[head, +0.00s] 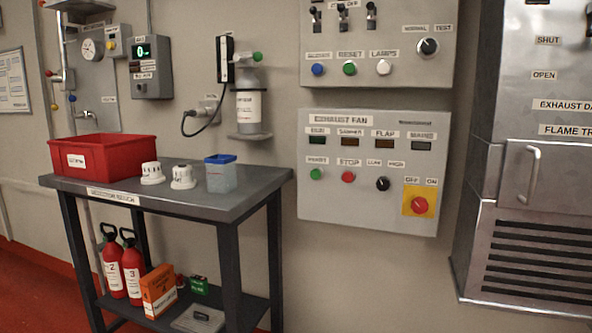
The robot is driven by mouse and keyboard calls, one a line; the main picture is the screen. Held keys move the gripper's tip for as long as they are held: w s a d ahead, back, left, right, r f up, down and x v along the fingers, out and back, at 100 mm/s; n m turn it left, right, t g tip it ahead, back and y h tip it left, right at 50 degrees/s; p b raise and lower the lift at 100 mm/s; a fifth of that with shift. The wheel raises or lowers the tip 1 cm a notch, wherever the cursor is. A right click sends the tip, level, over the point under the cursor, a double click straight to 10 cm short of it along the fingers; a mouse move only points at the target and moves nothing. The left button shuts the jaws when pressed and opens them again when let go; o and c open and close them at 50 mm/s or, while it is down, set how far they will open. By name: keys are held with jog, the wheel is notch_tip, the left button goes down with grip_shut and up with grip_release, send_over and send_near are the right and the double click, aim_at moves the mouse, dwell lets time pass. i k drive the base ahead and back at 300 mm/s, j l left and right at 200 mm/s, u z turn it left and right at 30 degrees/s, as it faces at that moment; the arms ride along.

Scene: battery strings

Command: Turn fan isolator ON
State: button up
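The exhaust fan panel (330,200) is a grey wall box at centre right, labelled EXHAUST FAN. Its isolator (419,205) is a red rotary knob on a yellow square plate at the lower right, under OFF and ON labels. The knob is too small to tell for certain which label it points to. A green button (316,174), a red STOP button (348,177) and a black selector knob (382,183) sit in a row to its left. My gripper is not in view.
A grey bench (190,200) stands at left with a red bin (110,160), white detector heads and a blue-lided tub (221,175). A second panel (440,75) hangs above the fan panel. A steel cabinet (540,180) stands at right. The wall below the fan panel is clear.

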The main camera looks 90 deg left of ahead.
aim_at(419, 205)
jog(key=u, duration=2.8)
